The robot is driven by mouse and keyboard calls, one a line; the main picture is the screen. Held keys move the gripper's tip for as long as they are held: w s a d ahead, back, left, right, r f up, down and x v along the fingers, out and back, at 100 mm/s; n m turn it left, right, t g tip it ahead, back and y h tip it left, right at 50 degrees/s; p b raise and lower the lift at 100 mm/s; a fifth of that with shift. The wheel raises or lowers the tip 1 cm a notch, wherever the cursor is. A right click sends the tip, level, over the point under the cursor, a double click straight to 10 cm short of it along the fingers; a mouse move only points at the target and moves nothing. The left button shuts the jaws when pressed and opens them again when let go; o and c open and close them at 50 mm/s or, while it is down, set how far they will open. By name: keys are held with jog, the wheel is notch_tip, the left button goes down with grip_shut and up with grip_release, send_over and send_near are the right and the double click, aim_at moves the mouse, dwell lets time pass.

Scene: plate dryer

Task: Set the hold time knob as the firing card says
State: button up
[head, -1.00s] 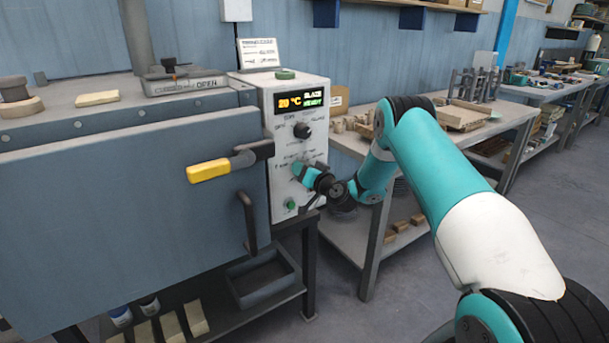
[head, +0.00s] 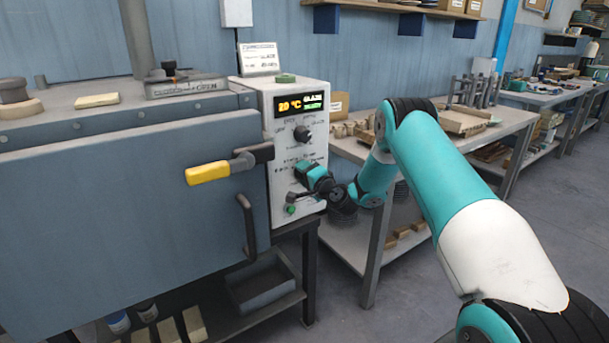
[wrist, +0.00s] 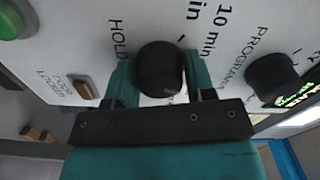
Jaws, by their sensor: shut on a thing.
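The hold time knob (wrist: 160,68) is round and black, on the kiln's white control panel, with "HOLD" and "10 min" printed near it in the wrist view. My gripper (wrist: 159,76) is shut on it, one teal finger on each side. Its pointer mark cannot be made out. In the head view my gripper (head: 304,173) is at the lower part of the panel and hides this knob. The firing card (head: 258,58) stands on top of the control box; its text is too small to read.
The program knob (wrist: 273,78) is beside the held knob; it also shows above my gripper in the head view (head: 302,133). A green button (head: 291,210) and an orange switch (wrist: 81,88) are nearby. The yellow door handle (head: 208,174) juts out left of my gripper.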

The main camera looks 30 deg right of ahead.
jog(key=shift+d+m, duration=0.1)
jog(key=shift+m, duration=0.4)
jog(key=o, duration=0.9)
jog(key=s+b, duration=0.4)
jog(key=s, duration=0.1)
jog(key=s+b, duration=0.5)
jog(key=s, duration=0.1)
jog(key=s+b, duration=0.5)
jog(key=s, duration=0.1)
jog(key=shift+s+d, duration=0.2)
jog(key=shift+d, duration=0.05)
